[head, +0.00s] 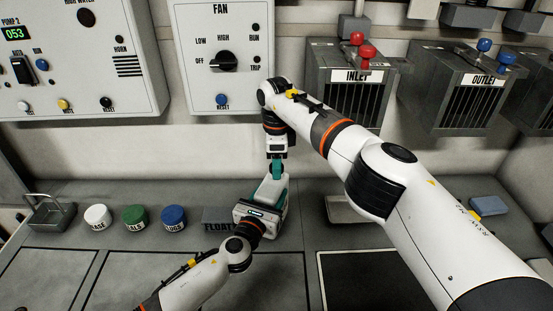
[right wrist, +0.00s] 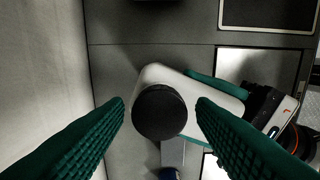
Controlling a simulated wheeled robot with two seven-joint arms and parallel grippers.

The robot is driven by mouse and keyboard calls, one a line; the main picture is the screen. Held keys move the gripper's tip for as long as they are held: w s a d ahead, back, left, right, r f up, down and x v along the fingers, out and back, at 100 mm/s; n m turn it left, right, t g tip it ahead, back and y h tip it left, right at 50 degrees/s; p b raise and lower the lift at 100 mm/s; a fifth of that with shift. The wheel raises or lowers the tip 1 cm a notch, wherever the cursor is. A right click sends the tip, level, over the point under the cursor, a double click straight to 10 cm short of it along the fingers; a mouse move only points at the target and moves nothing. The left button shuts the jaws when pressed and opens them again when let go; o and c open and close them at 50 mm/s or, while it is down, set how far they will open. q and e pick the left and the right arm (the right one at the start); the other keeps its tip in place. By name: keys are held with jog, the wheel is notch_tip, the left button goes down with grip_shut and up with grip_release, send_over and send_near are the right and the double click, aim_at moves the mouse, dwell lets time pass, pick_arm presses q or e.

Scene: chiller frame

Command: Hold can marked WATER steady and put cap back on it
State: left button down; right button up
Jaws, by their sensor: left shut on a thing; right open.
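A white can (head: 271,188) stands on the grey counter below the fan panel; it also shows in the right wrist view (right wrist: 205,92). I cannot read any marking on it. My left gripper (head: 275,201) is shut on the can's body from the near side, with a teal finger along the can. A round black cap (right wrist: 159,112) sits over one end of the can's top; I cannot tell how firmly it is seated. My right gripper (head: 277,169) is above the can, pointing down. Its teal fingers (right wrist: 160,118) are open on either side of the cap, apart from it.
White (head: 97,217), green (head: 135,217) and blue (head: 173,217) lidded jars stand left of the can. A grey box marked FLOAT (head: 217,218) is close beside my left gripper. A metal basket (head: 48,213) is far left. A pale tray (head: 345,210) lies to the right, partly behind my right arm.

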jog(key=c, duration=1)
jog(key=m, duration=0.4)
jog(key=shift+m, duration=0.3)
jog(key=m, duration=0.3)
jog(key=shift+m, duration=0.4)
jog(key=m, duration=0.9)
jog(key=o, duration=1.2)
jog(key=shift+c, duration=0.2)
notch_tip(320, 180, up, 12)
